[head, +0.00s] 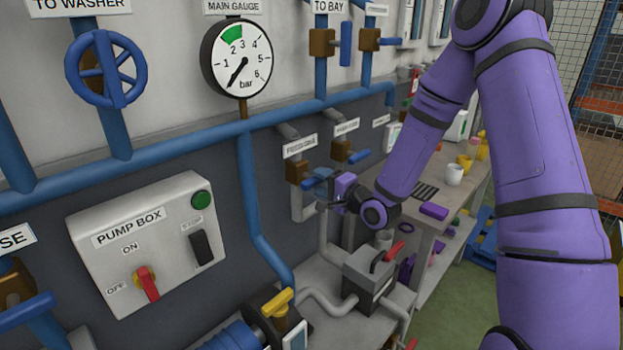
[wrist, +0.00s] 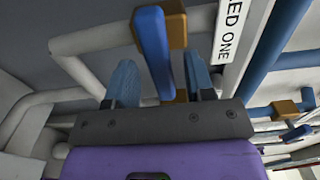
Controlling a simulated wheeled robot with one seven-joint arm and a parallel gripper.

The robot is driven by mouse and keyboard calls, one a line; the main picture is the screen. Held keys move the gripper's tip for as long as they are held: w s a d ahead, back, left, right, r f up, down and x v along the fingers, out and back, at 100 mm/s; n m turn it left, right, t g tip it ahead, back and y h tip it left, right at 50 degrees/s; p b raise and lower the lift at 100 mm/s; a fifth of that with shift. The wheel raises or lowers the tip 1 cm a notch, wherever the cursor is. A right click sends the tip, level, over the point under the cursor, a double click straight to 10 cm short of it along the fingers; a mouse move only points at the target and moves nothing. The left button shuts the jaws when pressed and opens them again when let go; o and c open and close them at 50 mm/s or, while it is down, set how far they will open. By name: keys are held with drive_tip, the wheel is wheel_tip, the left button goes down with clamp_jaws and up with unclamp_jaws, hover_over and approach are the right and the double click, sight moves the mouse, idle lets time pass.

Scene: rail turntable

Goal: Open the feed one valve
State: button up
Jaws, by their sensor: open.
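The feed one valve has a brass body (head: 295,172) on a grey pipe below its white label (head: 299,147) in the head view. In the wrist view its blue lever (wrist: 153,45) crosses in front of the brass body (wrist: 175,22), beside the label (wrist: 236,28), which is partly cut off. My gripper (head: 326,190) is at this valve in the head view and partly hides the lever. In the wrist view my gripper (wrist: 160,72) is open, with one finger on each side of the lever. I cannot tell whether either finger touches it.
A similar valve (head: 340,150) with a blue lever sits just right of feed one. The pump box (head: 140,235), with a red switch, is on the wall at left. A grey block (head: 365,280) with a red handle stands below my gripper. A bench (head: 455,205) holds cups.

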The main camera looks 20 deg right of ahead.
sight(311, 176)
drive_tip(key=shift+x, duration=1.9)
drive_tip(key=shift+c, duration=0.2)
clamp_jaws()
